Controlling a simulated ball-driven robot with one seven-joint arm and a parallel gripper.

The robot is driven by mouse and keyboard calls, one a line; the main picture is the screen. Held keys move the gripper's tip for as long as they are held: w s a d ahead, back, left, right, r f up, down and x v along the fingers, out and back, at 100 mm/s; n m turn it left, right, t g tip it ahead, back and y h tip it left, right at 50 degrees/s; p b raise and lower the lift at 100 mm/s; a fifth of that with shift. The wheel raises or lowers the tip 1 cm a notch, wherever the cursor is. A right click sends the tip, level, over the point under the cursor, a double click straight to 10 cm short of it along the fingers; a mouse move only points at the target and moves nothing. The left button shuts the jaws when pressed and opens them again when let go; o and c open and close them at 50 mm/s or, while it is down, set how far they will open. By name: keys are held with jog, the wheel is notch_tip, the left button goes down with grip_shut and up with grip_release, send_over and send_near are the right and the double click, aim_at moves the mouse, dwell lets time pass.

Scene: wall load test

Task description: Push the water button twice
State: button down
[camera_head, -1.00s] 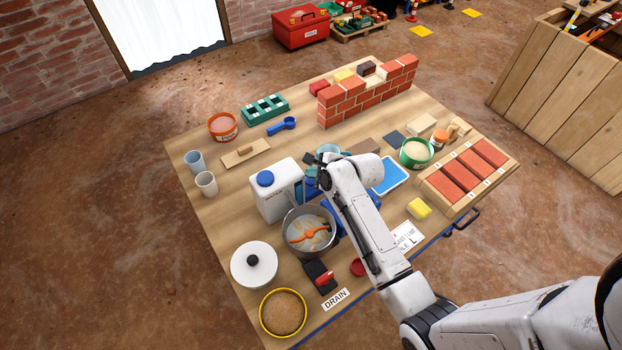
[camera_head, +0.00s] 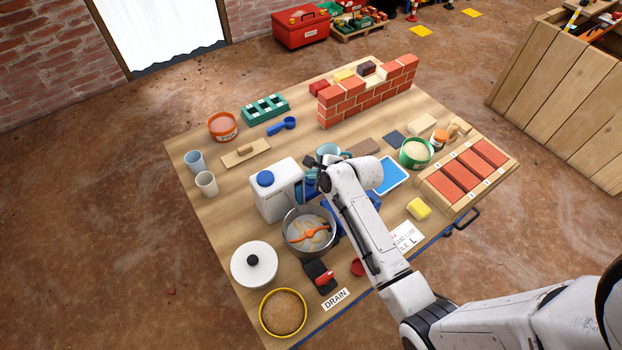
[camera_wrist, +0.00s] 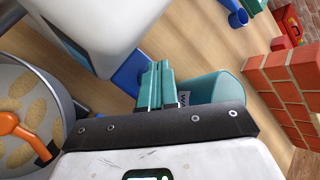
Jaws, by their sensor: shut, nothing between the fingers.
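My gripper (camera_wrist: 155,85) is shut and empty; its teal fingers are pressed together in the wrist view. The fingertips are beside a blue part (camera_wrist: 130,72) next to the white container (camera_wrist: 95,20); I cannot tell whether they touch it. My own arm hides much of the blue part there.
A teal cup (camera_wrist: 215,88) is right beside my fingers. The pot, also in the wrist view (camera_wrist: 52,78), holds an orange tool (camera_head: 308,233). A brick wall (camera_head: 365,98) stands at the table's back. A drain switch (camera_head: 321,278) is near the front edge.

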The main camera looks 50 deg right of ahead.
aim_at(313, 182)
jog(key=shift+f, duration=0.65)
dwell(0.5)
jog(key=shift+r, duration=0.15)
jog(key=shift+r+p, duration=1)
jog(key=shift+p, duration=0.05)
notch_tip(313, 182, up, 5)
jog(key=p, duration=0.5)
jog(key=shift+p, duration=0.3)
jog(key=shift+f, duration=0.1)
dwell(0.6)
